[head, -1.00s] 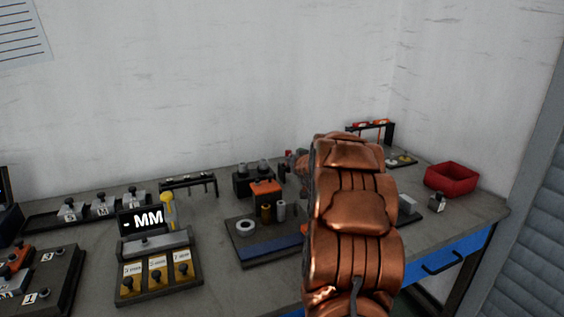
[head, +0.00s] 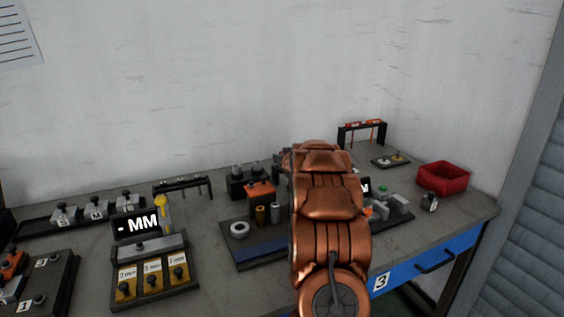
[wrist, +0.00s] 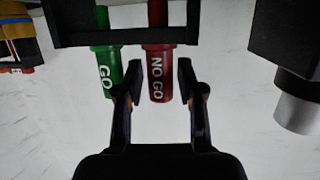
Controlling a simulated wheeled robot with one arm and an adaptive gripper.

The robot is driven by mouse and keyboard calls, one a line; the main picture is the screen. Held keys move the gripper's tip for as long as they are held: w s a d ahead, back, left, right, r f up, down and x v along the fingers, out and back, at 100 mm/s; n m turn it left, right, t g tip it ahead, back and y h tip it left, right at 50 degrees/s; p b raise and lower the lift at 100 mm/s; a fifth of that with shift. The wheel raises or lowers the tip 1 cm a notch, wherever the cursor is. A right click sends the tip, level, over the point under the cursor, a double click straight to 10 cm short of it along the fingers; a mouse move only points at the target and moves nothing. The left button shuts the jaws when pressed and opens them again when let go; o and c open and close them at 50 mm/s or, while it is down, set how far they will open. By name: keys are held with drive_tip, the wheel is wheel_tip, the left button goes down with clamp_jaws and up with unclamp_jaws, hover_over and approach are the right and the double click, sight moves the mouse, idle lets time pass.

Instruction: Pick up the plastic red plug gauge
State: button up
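The red plug gauge (wrist: 158,75), marked NO GO, sits in a dark holder (wrist: 120,30) in the wrist view. A green plug gauge (wrist: 105,72), marked GO, is beside it on the left. My gripper (wrist: 159,68) is open, with one fingertip on each side of the red gauge. A gap shows between the red gauge and each finger, so I see no grasp.
In the wrist view a dark block with a silver cylinder (wrist: 297,110) stands to the right. The head view shows a display unit (head: 150,262) at left, a black rack (head: 183,186), a red bin (head: 443,178) and a crowded grey bench.

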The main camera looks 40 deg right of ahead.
drive_tip(key=shift+w+d+f, duration=0.15)
drive_tip(key=shift+w, duration=0.2)
clamp_jaws()
idle(0.4)
wheel_tip(320, 180, up, 4)
drive_tip(key=shift+f+p, duration=0.1)
drive_tip(key=shift+p, duration=0.95)
drive_tip(key=shift+s+f+b, duration=0.1)
drive_tip(key=shift+s+b, duration=0.15)
drive_tip(key=shift+b, duration=0.1)
drive_tip(key=shift+s+a, duration=0.3)
drive_tip(key=shift+a, duration=0.05)
drive_tip(key=s+a+r+b, duration=0.1)
drive_tip(key=s+a+b, duration=0.2)
drive_tip(key=s+a, duration=0.6)
drive_tip(key=shift+s+a+r, duration=0.15)
drive_tip(key=shift+s+r, duration=0.15)
drive_tip(key=shift+s, duration=0.9)
